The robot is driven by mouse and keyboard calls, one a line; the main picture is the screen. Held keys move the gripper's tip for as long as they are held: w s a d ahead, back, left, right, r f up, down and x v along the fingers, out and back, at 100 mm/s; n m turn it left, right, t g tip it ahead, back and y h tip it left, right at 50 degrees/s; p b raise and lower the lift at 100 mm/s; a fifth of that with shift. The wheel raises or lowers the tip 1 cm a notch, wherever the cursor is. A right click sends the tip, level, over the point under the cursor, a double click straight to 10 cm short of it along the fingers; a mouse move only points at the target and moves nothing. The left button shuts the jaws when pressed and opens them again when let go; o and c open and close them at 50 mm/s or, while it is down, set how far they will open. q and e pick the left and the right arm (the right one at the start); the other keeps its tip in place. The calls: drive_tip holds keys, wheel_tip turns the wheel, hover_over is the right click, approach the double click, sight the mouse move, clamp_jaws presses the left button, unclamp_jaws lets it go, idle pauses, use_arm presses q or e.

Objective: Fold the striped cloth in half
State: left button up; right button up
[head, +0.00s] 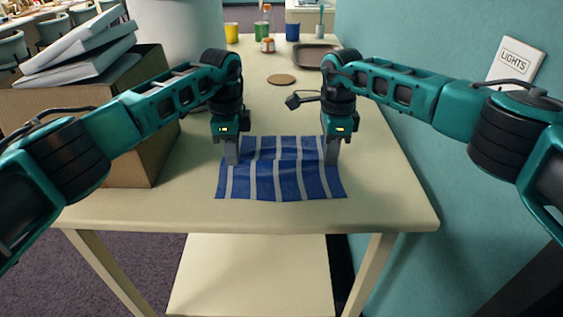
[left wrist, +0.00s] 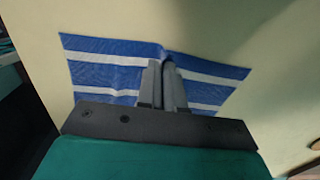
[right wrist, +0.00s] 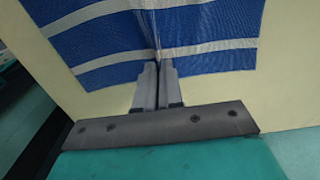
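The blue cloth with white stripes (head: 285,180) lies spread on the table near its front edge, slightly wrinkled. My left gripper (head: 231,162) points down at its left side and my right gripper (head: 332,162) at its right side. In the left wrist view, the left fingers (left wrist: 165,65) are close together with the cloth (left wrist: 105,72) puckered up between their tips. In the right wrist view, the right fingers (right wrist: 158,68) are also nearly together, and a ridge of the cloth (right wrist: 205,25) runs into them. The fingers hide small parts of the cloth's side edges.
A cardboard box (head: 125,120) with white binders (head: 80,45) stands on the left. A round cork coaster (head: 281,79), a dark tray (head: 316,56) and several cups and jars are farther back. A teal wall (head: 450,150) borders the right. The table (head: 385,195) is bare around the cloth.

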use_arm(q)
clamp_jaws()
use_arm(e)
clamp_jaws()
